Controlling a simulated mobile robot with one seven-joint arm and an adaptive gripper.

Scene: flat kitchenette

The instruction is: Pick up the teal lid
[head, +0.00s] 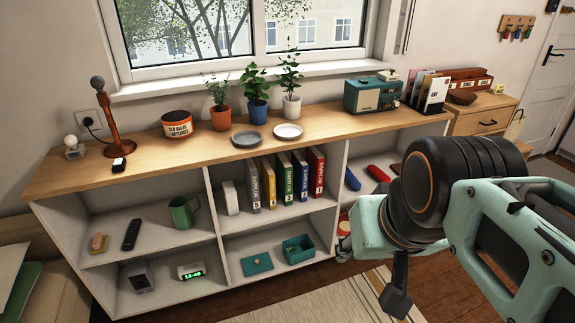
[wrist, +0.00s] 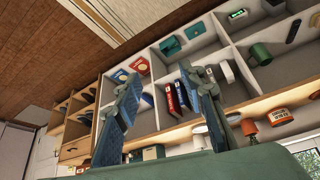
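The teal lid (head: 257,263) lies flat in the lower middle compartment of the white shelf unit, with a small light spot on top. An open teal box (head: 298,249) stands just right of it, apart. In the wrist view, where the scene is turned over, the lid (wrist: 195,29) and the box (wrist: 170,47) show near the top. My gripper (wrist: 160,76) is open and empty, its two fingers wide apart, well away from the lid. In the head view my arm hides most of the gripper; only a bit shows at the shelf's right side.
Binders (head: 285,180) stand in the compartment above the lid. A green mug (head: 183,213) and a lit clock (head: 191,271) are in the left compartments. The shelf walls and middle board bound the lid's compartment. A striped rug (head: 330,305) lies on the floor in front.

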